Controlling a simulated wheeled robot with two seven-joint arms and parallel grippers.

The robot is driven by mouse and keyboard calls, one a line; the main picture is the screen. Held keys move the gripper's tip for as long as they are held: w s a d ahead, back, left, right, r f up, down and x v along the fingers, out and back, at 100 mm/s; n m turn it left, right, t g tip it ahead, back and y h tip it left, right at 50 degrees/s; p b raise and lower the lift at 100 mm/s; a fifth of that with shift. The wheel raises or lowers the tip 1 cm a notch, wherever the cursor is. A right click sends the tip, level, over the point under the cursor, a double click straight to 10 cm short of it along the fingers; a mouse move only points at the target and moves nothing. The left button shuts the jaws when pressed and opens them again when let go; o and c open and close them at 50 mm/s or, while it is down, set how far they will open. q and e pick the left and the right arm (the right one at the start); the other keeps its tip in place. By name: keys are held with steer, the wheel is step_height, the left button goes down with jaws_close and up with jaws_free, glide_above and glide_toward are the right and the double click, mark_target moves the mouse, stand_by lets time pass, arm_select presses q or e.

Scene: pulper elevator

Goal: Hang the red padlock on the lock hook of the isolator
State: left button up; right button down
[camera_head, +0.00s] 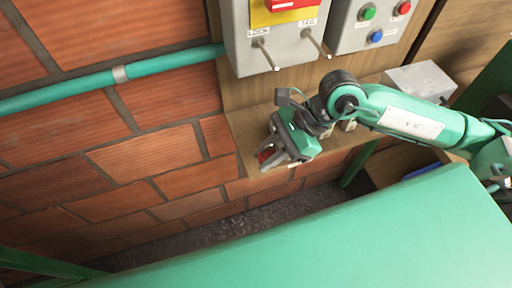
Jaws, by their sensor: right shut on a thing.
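The isolator (242,49) is a grey box on the wall at the top, with a yellow plate and a red handle. Two metal hooks stick out of its lower front: the lock hook (267,54), under the label LOCK, on the left, and another under the label TAG on the right. My right gripper (271,160) is below the isolator, over the wooden ledge, shut on the red padlock (265,155). Only a small red part of the padlock shows between the fingers; its shackle cannot be made out. My left gripper is not in view.
A grey button box (352,42) with green, red and blue buttons is right of the isolator. A teal pipe (165,66) runs along the brick wall. A grey box (420,80) stands on the right. A green surface (290,240) fills the foreground.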

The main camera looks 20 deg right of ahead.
steer(key=w+p, duration=0.1)
steer(key=w, duration=0.1)
steer(key=w+f+p, duration=0.1)
steer(key=w, duration=0.1)
steer(key=w+f+p, duration=0.1)
steer(key=w, duration=0.2)
steer(key=shift+a+f, duration=0.1)
steer(key=shift+a, duration=0.05)
step_height(320, 180, down, 3)
steer(key=shift+s+r+p, duration=0.1)
steer(key=shift+s+p, duration=0.05)
steer(key=shift+p, duration=0.9)
steer(key=shift+w+f+p, duration=0.25)
steer(key=shift+f+p, duration=0.05)
steer(key=shift+f, duration=0.25)
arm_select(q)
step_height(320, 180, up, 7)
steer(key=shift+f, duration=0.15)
arm_select(e)
steer(key=shift+f, duration=0.1)
steer(key=shift+f+b, duration=0.25)
steer(key=shift+b, duration=0.15)
steer(key=c, duration=1.3)
jaws_free()
steer(key=shift+r, duration=0.1)
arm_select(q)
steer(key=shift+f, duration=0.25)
arm_select(e)
steer(key=shift+o, duration=0.2)
